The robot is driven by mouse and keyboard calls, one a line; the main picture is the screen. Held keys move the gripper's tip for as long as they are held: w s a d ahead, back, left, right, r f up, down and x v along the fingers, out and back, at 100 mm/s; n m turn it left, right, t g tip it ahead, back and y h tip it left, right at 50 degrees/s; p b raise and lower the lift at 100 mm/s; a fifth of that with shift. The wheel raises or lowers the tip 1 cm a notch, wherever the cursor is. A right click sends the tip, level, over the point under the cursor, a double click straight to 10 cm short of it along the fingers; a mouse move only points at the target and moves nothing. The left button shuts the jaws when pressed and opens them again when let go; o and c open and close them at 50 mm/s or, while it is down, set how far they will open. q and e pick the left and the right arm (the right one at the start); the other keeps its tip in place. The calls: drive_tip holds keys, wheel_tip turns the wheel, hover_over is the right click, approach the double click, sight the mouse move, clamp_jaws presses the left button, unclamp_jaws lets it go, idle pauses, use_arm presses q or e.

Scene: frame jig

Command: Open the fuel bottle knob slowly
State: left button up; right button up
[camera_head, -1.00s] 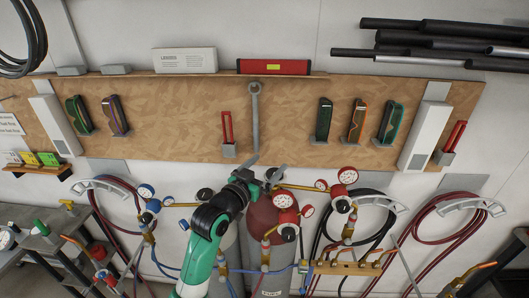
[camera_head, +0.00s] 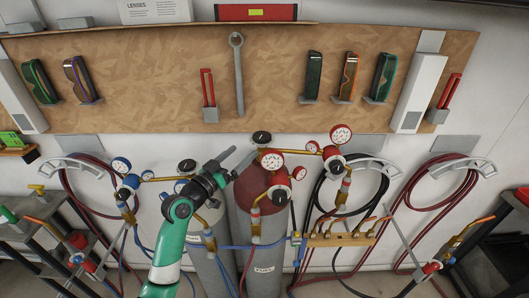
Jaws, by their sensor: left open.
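The fuel bottle (camera_head: 258,225) is a grey cylinder with a dark red shoulder and a label reading FUEL, standing at the middle below the board. Its black round knob (camera_head: 261,137) sits on top, beside the red gauges. My left gripper (camera_head: 241,158) comes up from below on a green arm. Its grey fingers are open and point up and right, just left of and below the knob. They overlap the bottle's upper left in the picture; I see no grip on the knob. My right gripper is not in view.
A grey cylinder (camera_head: 206,270) with its own black knob (camera_head: 187,166) stands left of the fuel bottle, partly behind my arm. Red gauges (camera_head: 272,160) and a brass regulator crowd the knob's right. A wrench (camera_head: 238,75) hangs on the board above.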

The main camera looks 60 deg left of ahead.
sight(266, 132)
use_arm(q)
drive_tip(key=w+a+m, duration=0.1)
drive_tip(key=w+m+h+b, duration=0.1)
drive_tip(key=shift+a+r+m+h, duration=0.3)
drive_tip(key=shift+a+r+m, duration=0.05)
drive_tip(key=shift+m, duration=0.05)
drive_tip(key=shift+w+m+g, duration=0.15)
drive_tip(key=shift+m+g, duration=0.15)
drive_tip(key=b+x, duration=0.1)
drive_tip(key=x, duration=1)
drive_tip(key=shift+w, duration=0.3)
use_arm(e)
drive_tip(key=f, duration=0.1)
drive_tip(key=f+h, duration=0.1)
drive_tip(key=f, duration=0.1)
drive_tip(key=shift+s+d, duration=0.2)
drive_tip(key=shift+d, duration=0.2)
